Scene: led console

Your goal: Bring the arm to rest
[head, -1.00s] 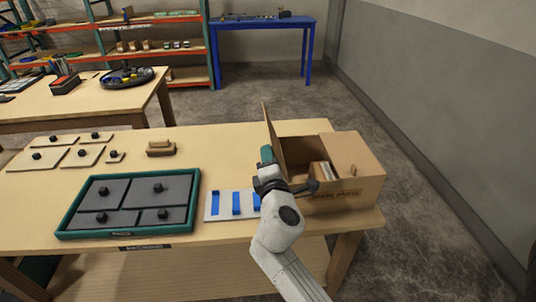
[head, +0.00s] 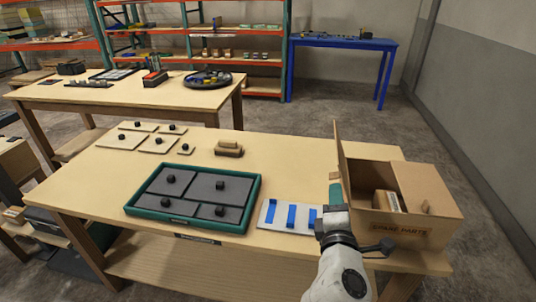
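My arm reaches up from the bottom right, and my gripper (head: 336,180) is at the left side of the open cardboard box (head: 408,232), beside its raised flap (head: 343,165). The fingers are small and seen from behind, so I cannot tell whether they are open or shut. A small tan patch shows at the gripper's tip; I cannot tell whether it is part of the gripper or something else. Left of the arm lies a light plate with blue strips (head: 290,216). A green-rimmed tray (head: 128,208) holds dark knobbed panels.
Several pale knobbed panels (head: 158,145) and a small wooden block (head: 228,150) lie on the near table (head: 282,160). Behind stand a second table (head: 130,97), a shelf rack (head: 253,90) and a blue table (head: 345,43). The floor between the tables is clear.

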